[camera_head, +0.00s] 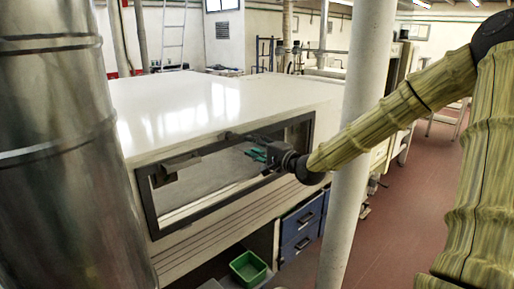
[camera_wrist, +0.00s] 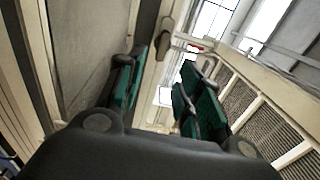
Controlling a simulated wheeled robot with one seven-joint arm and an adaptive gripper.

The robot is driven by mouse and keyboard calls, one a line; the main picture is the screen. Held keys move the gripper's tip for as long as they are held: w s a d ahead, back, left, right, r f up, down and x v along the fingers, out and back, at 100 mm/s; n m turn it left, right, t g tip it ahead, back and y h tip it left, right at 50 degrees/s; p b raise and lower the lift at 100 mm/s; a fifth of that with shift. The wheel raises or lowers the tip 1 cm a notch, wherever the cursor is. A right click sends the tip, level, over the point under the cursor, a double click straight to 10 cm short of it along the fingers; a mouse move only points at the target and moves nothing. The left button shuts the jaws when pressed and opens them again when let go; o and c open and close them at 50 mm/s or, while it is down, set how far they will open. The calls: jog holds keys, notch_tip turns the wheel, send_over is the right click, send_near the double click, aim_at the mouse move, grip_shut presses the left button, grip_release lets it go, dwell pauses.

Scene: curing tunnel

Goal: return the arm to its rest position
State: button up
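My arm (camera_head: 400,108) wears a yellowish ribbed sleeve. It reaches from the right edge of the head view leftward, crossing in front of a pale post. My gripper (camera_head: 257,153) is at its end, in front of the window opening of the white curing tunnel (camera_head: 215,110). I cannot tell whether the fingertips are inside the opening. In the wrist view, the two green-padded fingers of my gripper (camera_wrist: 157,88) stand apart with nothing held between them.
The pale post (camera_head: 345,225) stands close to my arm. A large metal cylinder (camera_head: 60,150) fills the left side. Blue drawers (camera_head: 301,228) and a green bin (camera_head: 248,268) are below the tunnel. Red-brown floor (camera_head: 400,215) shows clear between the post and my arm at the right.

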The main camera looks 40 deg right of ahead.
jog(key=shift+s+d, duration=0.1)
jog(key=shift+s, duration=0.35)
dwell(0.3)
jog(key=s+a+f+n+g, duration=0.3)
jog(key=a+f, duration=0.3)
jog(key=f, duration=0.6)
jog(key=s+a+f+n+g+b, duration=0.1)
jog(key=s+a+f+n+g, duration=0.4)
jog(key=f, duration=0.7)
jog(key=s+a+f+n+g, duration=0.1)
jog(key=s+a+f+g, duration=0.1)
jog(key=a+f, duration=0.8)
jog(key=s+a+f+n+g, duration=0.2)
jog(key=s+a+f, duration=0.1)
jog(key=s+f, duration=0.4)
jog(key=s+a+f+n+g, duration=0.3)
jog(key=s+f, duration=0.5)
jog(key=s, duration=0.5)
jog(key=s+a+f+n+g+h+b, duration=0.1)
jog(key=s+a+f+n+g, duration=0.2)
jog(key=s+f, duration=0.5)
jog(key=s, duration=0.3)
jog(key=shift+a+f, duration=0.15)
